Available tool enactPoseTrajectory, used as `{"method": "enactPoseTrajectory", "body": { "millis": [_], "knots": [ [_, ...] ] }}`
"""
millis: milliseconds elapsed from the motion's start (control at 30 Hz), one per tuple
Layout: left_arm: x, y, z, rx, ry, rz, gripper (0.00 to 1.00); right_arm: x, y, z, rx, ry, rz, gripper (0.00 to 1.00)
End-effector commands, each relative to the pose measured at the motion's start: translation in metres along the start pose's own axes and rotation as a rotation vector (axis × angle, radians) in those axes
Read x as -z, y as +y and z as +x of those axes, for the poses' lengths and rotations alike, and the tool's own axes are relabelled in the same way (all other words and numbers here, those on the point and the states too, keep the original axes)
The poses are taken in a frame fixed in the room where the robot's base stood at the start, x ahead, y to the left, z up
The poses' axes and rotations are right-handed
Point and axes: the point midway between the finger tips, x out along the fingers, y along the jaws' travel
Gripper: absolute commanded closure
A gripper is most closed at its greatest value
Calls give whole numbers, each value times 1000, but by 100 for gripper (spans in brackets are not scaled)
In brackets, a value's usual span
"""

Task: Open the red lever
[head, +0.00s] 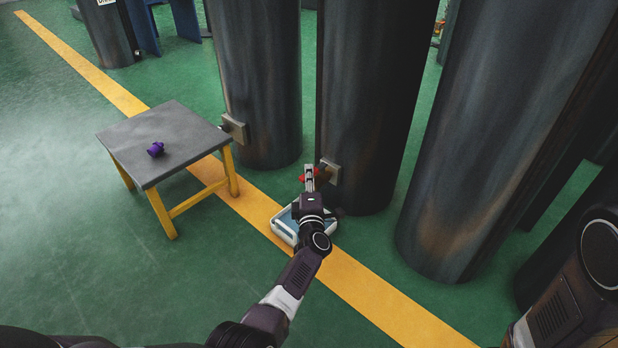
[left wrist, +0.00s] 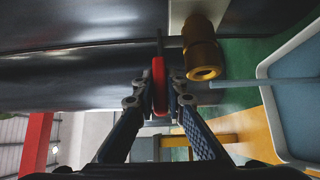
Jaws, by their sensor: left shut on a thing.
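The red lever (left wrist: 159,85) is between the two fingers of my left gripper (left wrist: 158,98) in the left wrist view, and the fingers are shut on it. A brass spout (left wrist: 203,58) sits just right of the lever, beside a pale mounting plate (left wrist: 184,12) on a dark cylinder. In the head view, my left gripper (head: 310,174) is at the foot of the middle cylinder (head: 370,90), by its plate (head: 328,172). Small red parts of the lever (head: 303,178) show beside the fingers, which hide the rest. My right gripper is not in view.
A white-rimmed blue tray (head: 284,229) lies on the floor below my left wrist. A grey-topped table with yellow legs (head: 190,125) stands to the left, with a purple part (head: 156,148) on it. Large dark cylinders fill the right side; green floor is clear at left.

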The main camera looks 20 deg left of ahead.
Motion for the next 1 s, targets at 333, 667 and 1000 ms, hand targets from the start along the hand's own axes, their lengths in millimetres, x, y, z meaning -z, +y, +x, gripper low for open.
{"method": "enactPoseTrajectory", "body": {
  "millis": [333, 667, 1000],
  "knots": [
    [0, -2, 1, 3, 20, 0, 100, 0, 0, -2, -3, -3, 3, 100],
    [0, -1, 1, 2, 20, -1, 75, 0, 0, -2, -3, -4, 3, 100],
    [0, -1, 1, 1, 17, 0, 71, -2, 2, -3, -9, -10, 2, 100]
  ]
}}
